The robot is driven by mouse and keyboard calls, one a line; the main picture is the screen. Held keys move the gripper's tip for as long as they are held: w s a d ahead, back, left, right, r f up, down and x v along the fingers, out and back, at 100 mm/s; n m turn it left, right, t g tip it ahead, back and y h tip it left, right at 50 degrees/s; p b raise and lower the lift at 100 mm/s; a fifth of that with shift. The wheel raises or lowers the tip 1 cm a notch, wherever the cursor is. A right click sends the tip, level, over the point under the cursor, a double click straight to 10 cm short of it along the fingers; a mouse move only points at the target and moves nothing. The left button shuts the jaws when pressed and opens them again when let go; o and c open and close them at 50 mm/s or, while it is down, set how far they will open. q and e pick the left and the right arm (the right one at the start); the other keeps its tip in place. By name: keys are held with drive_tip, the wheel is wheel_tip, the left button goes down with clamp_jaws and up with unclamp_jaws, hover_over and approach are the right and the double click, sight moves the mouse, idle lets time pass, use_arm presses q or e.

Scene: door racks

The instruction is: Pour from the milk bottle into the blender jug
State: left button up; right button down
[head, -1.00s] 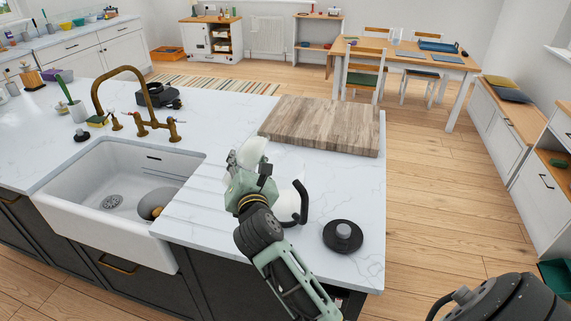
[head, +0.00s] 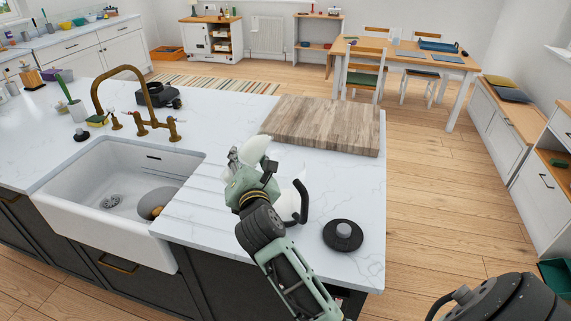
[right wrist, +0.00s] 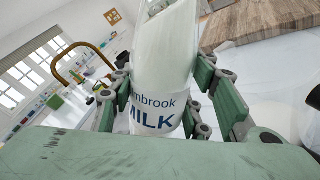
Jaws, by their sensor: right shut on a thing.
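My right gripper (head: 250,172) is shut on the milk bottle (head: 257,149), above the counter near the sink's right side. In the right wrist view the white bottle (right wrist: 160,85) stands between the fingers, its label partly showing "MILK". The bottle is tilted in the head view; its mouth is not clear, and I cannot tell whether milk is flowing. The blender jug (head: 290,206), clear with a dark handle, stands on the counter just right of and below the gripper, partly hidden by it. My left gripper is not in view.
A round black lid-like piece (head: 343,235) with a grey knob lies right of the jug. A wooden board (head: 322,126) lies behind. The sink (head: 70,187) and brass tap (head: 120,72) are left. The counter's right edge is close to the black piece.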

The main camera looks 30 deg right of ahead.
drive_tip(key=shift+a+m+b, duration=0.1)
drive_tip(key=shift+m+b, duration=0.4)
drive_tip(key=shift+m, duration=0.2)
idle(0.4)
drive_tip(key=shift+w+a+r+m, duration=0.15)
drive_tip(key=shift+a+r+m, duration=0.15)
drive_tip(key=shift+r+m, duration=0.35)
idle(0.7)
drive_tip(key=shift+a+f+m+y+b, duration=0.2)
drive_tip(key=shift+f+m+y+b, duration=0.1)
drive_tip(key=shift+f+m+b, duration=0.7)
idle(0.4)
drive_tip(key=shift+a+m+b, duration=0.15)
drive_tip(key=shift+m+b, duration=0.35)
drive_tip(key=shift+m, duration=0.05)
idle(1.0)
drive_tip(key=shift+d+r+m+y+p, duration=0.15)
drive_tip(key=shift+d+r+m+p, duration=0.25)
drive_tip(key=shift+r+p, duration=0.3)
drive_tip(key=shift+d+r+m+y+p, duration=0.15)
drive_tip(key=shift+d+r+m+p, duration=0.25)
drive_tip(key=shift+r, duration=0.35)
idle(1.2)
